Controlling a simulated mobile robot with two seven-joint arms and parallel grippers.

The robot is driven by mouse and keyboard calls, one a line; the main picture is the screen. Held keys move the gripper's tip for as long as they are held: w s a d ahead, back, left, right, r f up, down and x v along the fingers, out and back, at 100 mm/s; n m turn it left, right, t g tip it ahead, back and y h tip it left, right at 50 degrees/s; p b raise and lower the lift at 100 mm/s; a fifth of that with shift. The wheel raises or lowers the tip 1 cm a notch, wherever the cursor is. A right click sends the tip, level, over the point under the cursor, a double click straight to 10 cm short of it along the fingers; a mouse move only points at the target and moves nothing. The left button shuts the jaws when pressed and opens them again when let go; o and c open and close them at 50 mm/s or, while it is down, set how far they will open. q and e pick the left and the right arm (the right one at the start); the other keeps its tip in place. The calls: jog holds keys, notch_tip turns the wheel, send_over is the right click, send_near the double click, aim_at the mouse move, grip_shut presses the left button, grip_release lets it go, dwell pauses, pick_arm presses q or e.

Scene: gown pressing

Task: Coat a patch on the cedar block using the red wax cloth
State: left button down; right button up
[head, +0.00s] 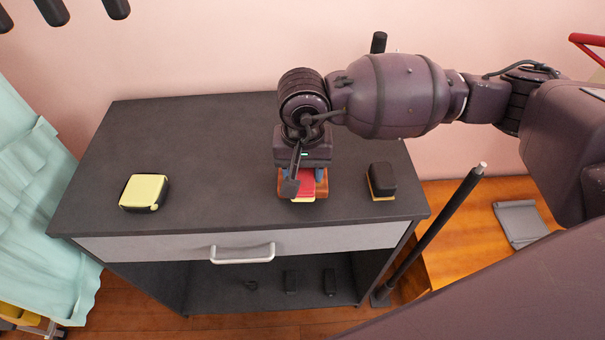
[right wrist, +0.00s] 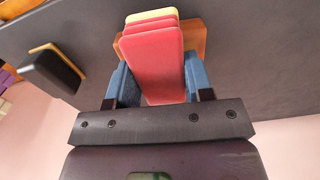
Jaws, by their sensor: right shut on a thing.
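The cedar block (head: 323,189) is orange-brown and lies on the dark cabinet top, right of its middle. In the right wrist view its edges (right wrist: 199,42) show behind the red wax cloth. The red wax cloth (head: 308,184) is a red pad with a pale yellow edge, and in the right wrist view (right wrist: 153,68) it sits between the blue fingers. My right gripper (head: 303,175) is shut on it, directly over the block. I cannot tell whether cloth and block touch. The gripper hides much of the block. My left gripper is not in view.
A yellow-and-black box (head: 144,192) stands at the left of the cabinet top (head: 220,150). A black block on a yellow base (head: 381,181) stands close to the right of the cedar block. The top is clear between box and block. A dark pole (head: 435,230) leans beside the cabinet.

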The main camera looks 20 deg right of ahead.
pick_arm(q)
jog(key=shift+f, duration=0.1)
pick_arm(e)
jog(key=shift+w, duration=0.1)
